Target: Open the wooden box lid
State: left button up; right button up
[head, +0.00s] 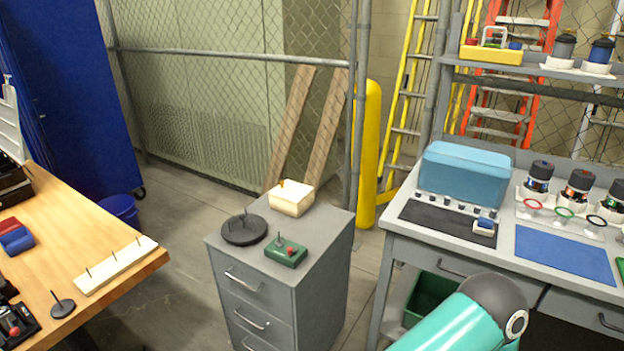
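A small pale cream box (291,199) with a small yellowish knob on its top sits at the back of the grey drawer cabinet's top (262,270). It is the only thing here that looks like the wooden box, and its lid appears closed. Neither of my grippers shows in the head view. A teal link of my arm with a dark rounded joint reaches in at the bottom right, in front of the right workbench, well apart from the box.
On the cabinet, a black disc with a peg (244,230) and a green block with a red knob (286,252) stand before the box. A wooden table (140,265) is left; a grey workbench (395,235) with a blue case (465,175) is right. Floor shows between them.

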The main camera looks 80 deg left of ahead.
aim_at(294, 192)
jog(key=z, duration=0.35)
jog(key=i, duration=0.35)
jog(key=u, duration=2)
jog(key=i, duration=0.2)
jog(key=u, duration=2)
jog(key=k, duration=0.5)
jog(key=u, duration=0.5)
jog(key=i, duration=1.55)
jog(key=z, duration=0.4)
